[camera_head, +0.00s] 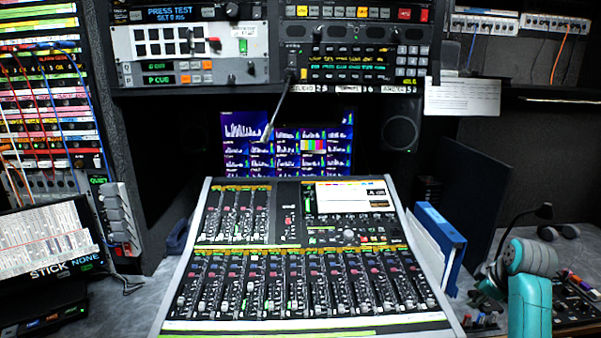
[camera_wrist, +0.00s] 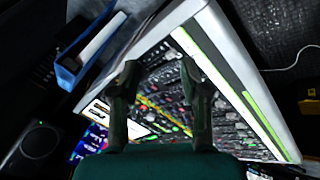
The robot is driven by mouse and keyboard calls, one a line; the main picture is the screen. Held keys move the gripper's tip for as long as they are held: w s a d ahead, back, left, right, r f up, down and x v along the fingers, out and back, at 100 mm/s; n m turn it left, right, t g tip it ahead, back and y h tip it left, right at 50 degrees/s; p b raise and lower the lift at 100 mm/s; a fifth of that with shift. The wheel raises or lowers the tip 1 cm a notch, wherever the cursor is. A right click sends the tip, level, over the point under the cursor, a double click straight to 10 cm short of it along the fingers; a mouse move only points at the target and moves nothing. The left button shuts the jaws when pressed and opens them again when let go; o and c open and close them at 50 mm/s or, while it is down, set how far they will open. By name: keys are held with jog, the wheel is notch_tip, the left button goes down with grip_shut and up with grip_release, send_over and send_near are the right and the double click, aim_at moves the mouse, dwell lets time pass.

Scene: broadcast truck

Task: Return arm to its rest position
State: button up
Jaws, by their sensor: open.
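My gripper (camera_wrist: 158,72) shows in the wrist view with its two dark fingers apart and nothing between them. Behind the fingers, in the wrist view, is the audio mixing console (camera_wrist: 222,132), seen tilted. In the head view the console (camera_head: 310,260) stands in the middle of the desk. Part of my teal and grey arm (camera_head: 530,285) shows at the lower right of the head view, to the right of the console.
A blue binder (camera_head: 440,245) stands close to the console's right side. A thin gooseneck (camera_head: 277,105) hangs before the multi-picture screen (camera_head: 240,145). A black lamp (camera_head: 535,212) is behind my arm. Rack units (camera_head: 190,50) overhang the desk.

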jog(key=s+a+f+m+t, duration=0.1)
jog(key=s+a+f, duration=0.4)
jog(key=f, duration=0.3)
jog(key=s+a+f+m+t, duration=0.1)
jog(key=s+a+f+m, duration=0.1)
jog(key=s+a+f, duration=0.45)
jog(key=s+a+f+m+t, duration=0.1)
jog(key=s+a+f, duration=0.2)
jog(key=f, duration=0.7)
jog(key=s+a+f+m+t, duration=0.1)
jog(key=s+a, duration=0.3)
jog(key=s, duration=0.4)
jog(key=s+a+f+m+t, duration=0.1)
jog(key=s+a, duration=0.2)
jog(key=s, duration=0.6)
jog(key=s+a+r+m+t, duration=0.1)
jog(key=s+a+r+t, duration=0.1)
jog(key=s+r, duration=0.6)
jog(key=s+a+r+m+t, duration=0.1)
jog(key=s+a+r, duration=0.3)
jog(key=s+r, duration=0.5)
jog(key=s+m, duration=0.1)
jog(key=s, duration=0.7)
jog(key=shift+r+m+t+y, duration=0.2)
jog(key=shift+m+t+y, duration=0.1)
jog(key=shift+t, duration=0.1)
jog(key=shift+a, duration=0.1)
jog(key=shift+c, duration=0.4)
